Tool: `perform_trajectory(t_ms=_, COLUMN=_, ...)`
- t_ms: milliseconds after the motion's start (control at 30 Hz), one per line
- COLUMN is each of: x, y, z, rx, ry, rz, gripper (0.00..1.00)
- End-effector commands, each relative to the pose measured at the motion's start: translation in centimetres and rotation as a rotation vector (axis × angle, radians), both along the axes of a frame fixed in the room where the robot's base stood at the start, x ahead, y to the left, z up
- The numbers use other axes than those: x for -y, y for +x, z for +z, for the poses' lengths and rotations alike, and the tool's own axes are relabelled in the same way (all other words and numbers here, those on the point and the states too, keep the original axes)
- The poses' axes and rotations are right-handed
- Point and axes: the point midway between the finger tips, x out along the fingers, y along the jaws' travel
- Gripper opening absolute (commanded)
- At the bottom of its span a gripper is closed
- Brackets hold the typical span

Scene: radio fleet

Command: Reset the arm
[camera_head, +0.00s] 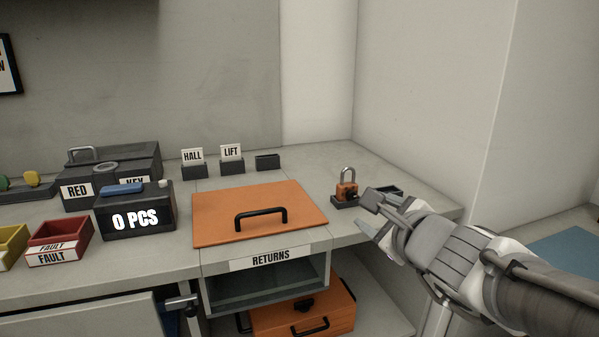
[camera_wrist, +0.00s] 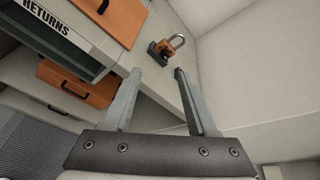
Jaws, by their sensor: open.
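My gripper (camera_head: 366,212) is at the right of the head view, above the right front part of the counter. In the wrist view my gripper (camera_wrist: 157,76) has its two fingers spread apart with nothing between them. An orange padlock (camera_head: 346,188) with a metal shackle stands on a small dark base just left of and beyond my gripper. The padlock also shows in the wrist view (camera_wrist: 177,41), beyond the fingertips and apart from them.
An orange lid (camera_head: 258,199) with a black handle lies on the counter over the RETURNS opening. Below is an orange case (camera_head: 303,314). A display reading 0 PCS (camera_head: 136,217), a red FAULT bin (camera_head: 60,241) and HALL and LIFT card holders (camera_head: 232,166) stand left and behind. Walls close the right side.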

Motion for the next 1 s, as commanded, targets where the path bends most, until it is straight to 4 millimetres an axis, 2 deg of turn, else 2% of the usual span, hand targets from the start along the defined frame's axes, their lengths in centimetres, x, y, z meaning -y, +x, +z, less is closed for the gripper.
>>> perform_trajectory(t_ms=100, x=-2.3, y=-1.0, z=0.8, rx=0.044, ry=-0.174, rz=0.15, gripper=0.58)
perform_trajectory(t_ms=267, x=-5.5, y=-3.1, z=0.7, rx=0.089, ry=-0.429, rz=0.37, gripper=0.58)
perform_trajectory(t_ms=400, x=-7.5, y=-5.4, z=-0.3, rx=0.108, ry=-0.651, rz=0.558, gripper=0.58)
perform_trajectory(t_ms=533, x=-8.5, y=-7.8, z=-1.8, rx=0.108, ry=-0.857, rz=0.729, gripper=0.58)
perform_trajectory(t_ms=667, x=-8.5, y=-10.3, z=-3.7, rx=0.086, ry=-1.064, rz=0.895, gripper=0.58)
perform_trajectory(t_ms=767, x=-7.8, y=-12.1, z=-5.2, rx=0.054, ry=-1.224, rz=1.018, gripper=0.58)
perform_trajectory(t_ms=1000, x=-3.7, y=-15.9, z=-8.0, rx=-0.082, ry=-1.588, rz=1.273, gripper=0.58)
